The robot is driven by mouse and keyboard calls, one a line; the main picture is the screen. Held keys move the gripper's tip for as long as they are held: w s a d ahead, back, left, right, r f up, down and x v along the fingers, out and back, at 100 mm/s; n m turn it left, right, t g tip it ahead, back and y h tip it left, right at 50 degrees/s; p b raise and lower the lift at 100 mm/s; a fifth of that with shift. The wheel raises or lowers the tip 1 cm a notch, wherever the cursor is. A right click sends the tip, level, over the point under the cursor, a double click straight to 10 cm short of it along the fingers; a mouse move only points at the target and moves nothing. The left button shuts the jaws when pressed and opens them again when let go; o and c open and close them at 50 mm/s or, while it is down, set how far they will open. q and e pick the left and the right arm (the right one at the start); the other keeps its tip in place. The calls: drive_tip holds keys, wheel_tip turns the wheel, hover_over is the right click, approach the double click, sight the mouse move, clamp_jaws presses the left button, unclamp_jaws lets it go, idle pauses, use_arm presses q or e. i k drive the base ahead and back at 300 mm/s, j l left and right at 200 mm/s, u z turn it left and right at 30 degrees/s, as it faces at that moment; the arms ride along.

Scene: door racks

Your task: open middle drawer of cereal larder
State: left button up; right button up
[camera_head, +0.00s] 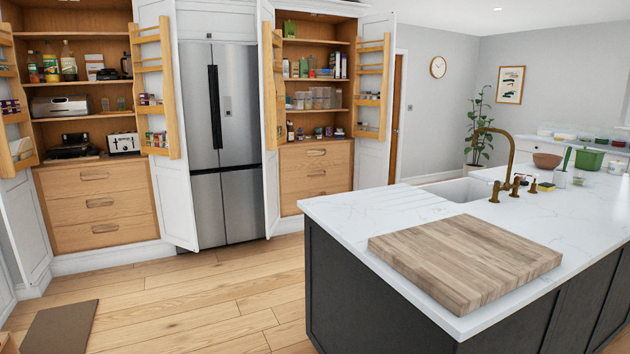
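Two larder cupboards stand with their doors wide open, one on each side of the fridge. The right larder (281,125) holds jars, packets, tubs and upright boxes; I cannot read whether any is cereal. Below its shelves are three wooden drawers, all shut, with the middle drawer (297,178) between the other two. The left larder (83,35) holds bottles, a toaster and other appliances. It also has three shut drawers, including a middle drawer (75,208). Each drawer has an oval recessed pull. Neither of my grippers is in view.
A steel fridge (236,135) stands between the larders. The open larder doors with wooden racks (371,85) jut forward. A white-topped island (365,205) with a chopping board (466,256) fills the right. The wooden floor (215,290) before the larders is mostly clear; a brown mat (58,328) lies at lower left.

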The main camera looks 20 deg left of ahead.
sight(306, 173)
drive_tip(key=i+j+u, duration=0.95)
drive_tip(key=i, duration=0.15)
drive_tip(key=i+j+u, duration=0.1)
drive_tip(key=i+u, duration=0.25)
drive_tip(key=i, duration=0.2)
drive_tip(key=i+u, duration=0.35)
drive_tip(key=i, duration=1.15)
drive_tip(key=i+j+z, duration=0.1)
drive_tip(key=i, duration=0.85)
drive_tip(key=i+l+z, duration=0.2)
drive_tip(key=i+z, duration=0.6)
drive_tip(key=i, duration=0.15)
drive_tip(key=i+j+z, duration=0.1)
drive_tip(key=i+z, duration=0.35)
drive_tip(key=i+j+z, duration=0.4)
drive_tip(key=i, duration=0.15)
drive_tip(key=l, duration=0.1)
